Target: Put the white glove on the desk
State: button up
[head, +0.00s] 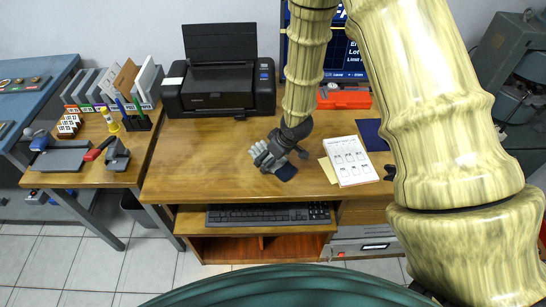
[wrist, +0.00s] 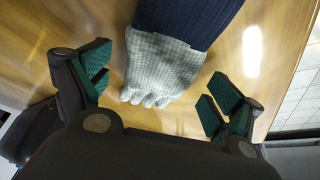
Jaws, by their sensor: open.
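The white glove (head: 259,153) is at my gripper over the middle of the wooden desk (head: 200,150). In the wrist view the glove (wrist: 165,65) has pale grey-white fingers and a dark blue cuff (wrist: 190,18). It lies between the two spread fingers of my gripper (wrist: 160,95), with a gap on both sides. My gripper (head: 276,158) is open, with green pads on its fingers. In the head view my gripper partly hides the glove. I cannot tell whether the glove touches the desk top.
A black printer (head: 218,85) stands at the back left of the desk. A white printed pad (head: 348,160) lies right of my gripper. A red case (head: 344,98) is at the back. A keyboard (head: 268,216) sits on the lower shelf. The desk's left part is clear.

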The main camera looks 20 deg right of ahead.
jog(key=b+v, duration=0.1)
jog(key=v, duration=1.1)
dwell(0.4)
